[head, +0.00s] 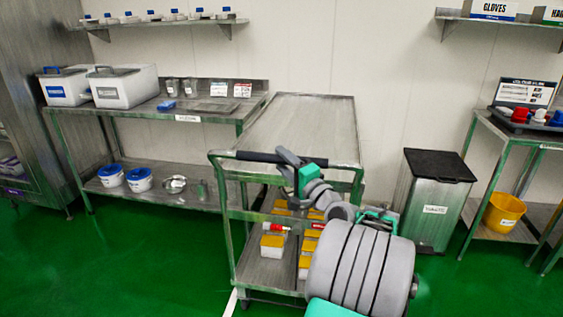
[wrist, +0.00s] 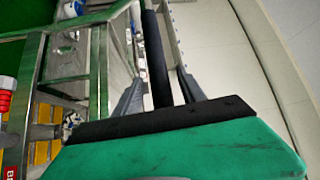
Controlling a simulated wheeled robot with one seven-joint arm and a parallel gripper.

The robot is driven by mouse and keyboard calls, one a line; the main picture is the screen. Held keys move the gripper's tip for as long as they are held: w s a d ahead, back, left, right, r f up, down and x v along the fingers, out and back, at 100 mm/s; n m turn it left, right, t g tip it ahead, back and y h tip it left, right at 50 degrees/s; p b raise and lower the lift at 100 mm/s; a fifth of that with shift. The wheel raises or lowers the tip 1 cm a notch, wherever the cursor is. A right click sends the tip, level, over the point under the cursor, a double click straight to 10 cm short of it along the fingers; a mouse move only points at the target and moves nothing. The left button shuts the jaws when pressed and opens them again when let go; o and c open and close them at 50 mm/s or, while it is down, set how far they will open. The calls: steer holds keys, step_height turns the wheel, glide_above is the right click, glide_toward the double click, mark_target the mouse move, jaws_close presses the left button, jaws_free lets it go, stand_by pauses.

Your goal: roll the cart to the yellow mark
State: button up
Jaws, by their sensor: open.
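The steel cart (head: 300,128) stands in the middle of the head view, its bare top tray toward the wall. Its black handle bar (head: 250,155) runs across the near end. No yellow mark on the floor shows; my arm hides floor at the front.
Yellow-lidded tubs (head: 272,242) and red-capped bottles sit on the cart's lower shelves. A steel table (head: 140,121) is close on its left. A waste bin (head: 432,215) stands to its right. Green floor (head: 130,265) is clear at front left, with a white strip (head: 231,303) near the cart.

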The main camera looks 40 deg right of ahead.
steer(key=shift+w+r, duration=0.1)
steer(key=shift+w, duration=0.4)
jaws_close()
stand_by(1.1)
